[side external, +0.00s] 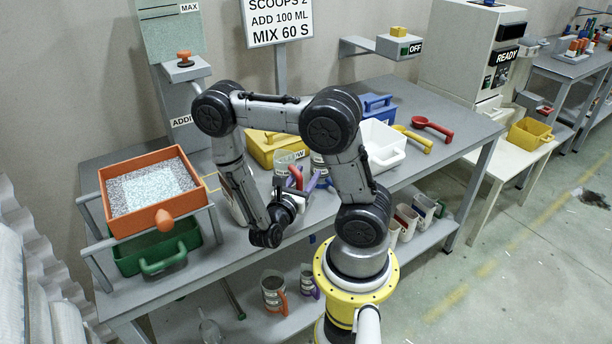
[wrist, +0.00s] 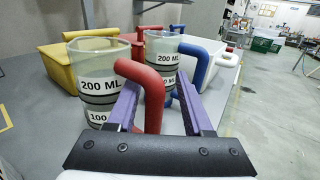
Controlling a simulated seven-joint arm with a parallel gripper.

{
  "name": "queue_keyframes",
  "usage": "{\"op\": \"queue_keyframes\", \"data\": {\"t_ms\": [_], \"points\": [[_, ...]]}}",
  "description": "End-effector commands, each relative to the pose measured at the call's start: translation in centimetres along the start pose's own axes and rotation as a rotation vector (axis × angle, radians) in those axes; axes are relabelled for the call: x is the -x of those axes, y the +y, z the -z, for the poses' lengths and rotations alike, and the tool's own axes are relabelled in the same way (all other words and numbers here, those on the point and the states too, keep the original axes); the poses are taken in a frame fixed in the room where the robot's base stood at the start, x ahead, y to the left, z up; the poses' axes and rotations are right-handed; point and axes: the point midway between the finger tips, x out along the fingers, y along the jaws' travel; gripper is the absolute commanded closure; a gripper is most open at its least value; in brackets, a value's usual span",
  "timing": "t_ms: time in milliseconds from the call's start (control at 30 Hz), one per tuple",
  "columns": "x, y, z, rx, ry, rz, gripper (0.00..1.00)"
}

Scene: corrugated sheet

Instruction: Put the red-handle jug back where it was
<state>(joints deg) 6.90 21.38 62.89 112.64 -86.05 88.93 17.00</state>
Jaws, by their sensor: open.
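The red-handle jug (wrist: 92,72) is a clear cup marked 200 ML, upright on the grey bench at the left of the wrist view. Its red handle (wrist: 150,90) lies between the two purple fingers of my gripper (wrist: 157,88), which is open. The handle seems nearer the left finger; I cannot tell whether they touch. In the side view the jug (side external: 284,160) stands just beyond my gripper (side external: 308,183), partly hidden by my arm. A similar jug with a blue handle (wrist: 166,55) stands close behind on the right.
A yellow bin (side external: 268,147) and a white bin (side external: 382,146) stand behind and right of the jugs. An orange sieve tray (side external: 135,225) sits above a green bin (side external: 150,250) at the left. A sign (side external: 277,22) stands at the back. Yellow and red scoops (side external: 432,127) lie rightward.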

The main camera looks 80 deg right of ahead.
Motion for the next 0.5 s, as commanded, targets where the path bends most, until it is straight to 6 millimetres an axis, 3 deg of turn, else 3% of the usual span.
{"op": "queue_keyframes", "data": {"t_ms": [233,500], "points": [[0.5,0.1,-0.3,-0.001,0.000,-0.003,0.49],[3.8,0.2,-0.3,-0.001,0.000,-0.008,0.49]]}}
